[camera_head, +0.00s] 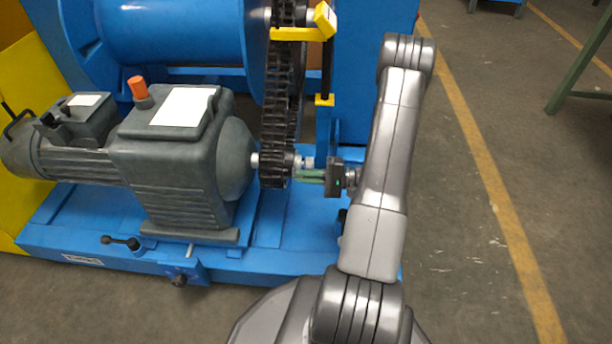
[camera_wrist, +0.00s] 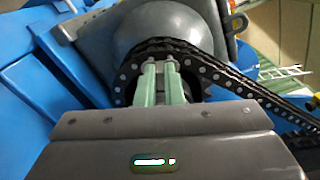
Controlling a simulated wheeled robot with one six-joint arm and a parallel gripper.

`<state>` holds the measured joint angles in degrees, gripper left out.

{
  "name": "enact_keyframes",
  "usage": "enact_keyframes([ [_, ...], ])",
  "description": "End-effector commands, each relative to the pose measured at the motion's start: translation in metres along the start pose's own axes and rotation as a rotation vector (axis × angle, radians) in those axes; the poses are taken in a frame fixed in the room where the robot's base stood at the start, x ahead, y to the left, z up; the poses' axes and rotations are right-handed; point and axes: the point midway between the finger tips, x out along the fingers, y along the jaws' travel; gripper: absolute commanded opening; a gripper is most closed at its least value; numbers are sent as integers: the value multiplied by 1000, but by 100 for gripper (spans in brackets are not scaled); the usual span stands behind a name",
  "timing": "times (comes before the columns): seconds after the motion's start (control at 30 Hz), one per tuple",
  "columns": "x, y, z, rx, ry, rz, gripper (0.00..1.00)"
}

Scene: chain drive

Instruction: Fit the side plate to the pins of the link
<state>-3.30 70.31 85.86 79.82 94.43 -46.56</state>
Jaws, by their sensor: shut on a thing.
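The dark chain (camera_head: 283,90) runs from the large blue drum down around the small sprocket (camera_head: 273,168) on the motor shaft. In the wrist view the chain (camera_wrist: 215,73) wraps over the sprocket and goes off to the right. My gripper (camera_head: 300,175) reaches the chain from the right at the sprocket. Its green fingers (camera_wrist: 162,82) are close together, with their tips in front of the chain at the sprocket. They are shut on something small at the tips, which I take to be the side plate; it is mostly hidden. The link's pins cannot be made out.
A grey motor (camera_head: 180,150) with an orange cap stands left of the sprocket on a blue base frame (camera_head: 290,258). A yellow bracket (camera_head: 298,34) sits by the upper chain. Open floor (camera_head: 465,230) lies to the right of my arm.

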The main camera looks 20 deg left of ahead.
Motion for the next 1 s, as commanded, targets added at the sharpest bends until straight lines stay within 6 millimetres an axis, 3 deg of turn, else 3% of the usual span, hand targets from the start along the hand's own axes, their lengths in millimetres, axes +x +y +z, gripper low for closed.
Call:
enact_keyframes([
  [1.0, 10, 0, 0, -1, -1, 1, 0],
])
